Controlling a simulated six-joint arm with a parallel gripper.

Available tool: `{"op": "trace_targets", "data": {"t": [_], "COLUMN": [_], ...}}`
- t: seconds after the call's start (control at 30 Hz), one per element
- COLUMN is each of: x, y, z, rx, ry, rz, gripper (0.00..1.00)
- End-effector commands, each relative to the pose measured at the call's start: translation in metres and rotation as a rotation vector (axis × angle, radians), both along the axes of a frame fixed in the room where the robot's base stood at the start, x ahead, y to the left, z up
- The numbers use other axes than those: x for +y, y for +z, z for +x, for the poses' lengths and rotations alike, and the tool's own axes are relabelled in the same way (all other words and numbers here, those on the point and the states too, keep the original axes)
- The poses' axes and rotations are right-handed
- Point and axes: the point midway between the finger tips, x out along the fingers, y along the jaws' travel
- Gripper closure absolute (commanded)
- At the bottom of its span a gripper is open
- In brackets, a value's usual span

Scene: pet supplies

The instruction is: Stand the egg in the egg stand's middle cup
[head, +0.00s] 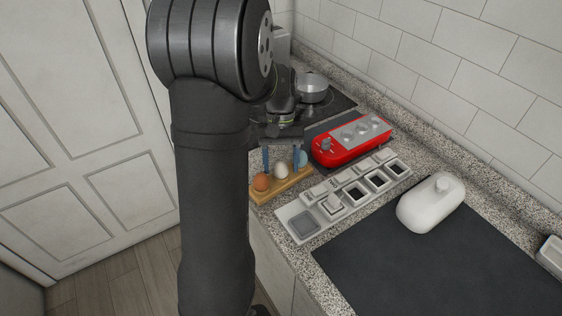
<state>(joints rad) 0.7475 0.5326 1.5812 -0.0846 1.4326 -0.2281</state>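The wooden egg stand (288,186) is on the counter near its left edge. A brown egg (261,182) is at its near end and a pale blue egg (303,158) at its far end, partly hidden by a finger. The white egg (281,170) appears upright at the middle place; the cup under it is hidden. My gripper (281,162) points down over the stand, with one blue-tipped finger on each side of the white egg. The fingers look wider apart than the egg, with gaps showing on both sides.
A red unit (329,154) with several round metal parts stands right of the stand. A pale tray (290,211) with several square compartments lies in front. A metal pot (312,90) stands behind.

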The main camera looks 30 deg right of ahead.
Motion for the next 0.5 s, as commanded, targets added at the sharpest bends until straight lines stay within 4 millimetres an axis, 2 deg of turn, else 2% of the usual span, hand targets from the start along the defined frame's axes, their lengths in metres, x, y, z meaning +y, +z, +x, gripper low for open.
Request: {"op": "trace_targets", "data": {"t": [0.27,0.5], "x": [-0.002,-0.012], "y": [0.009,0.051], "z": [0.003,0.02], "rx": [-0.001,-0.004], "ry": [0.0,0.0], "rz": [-0.002,-0.003], "gripper": [0.41,0.41]}}
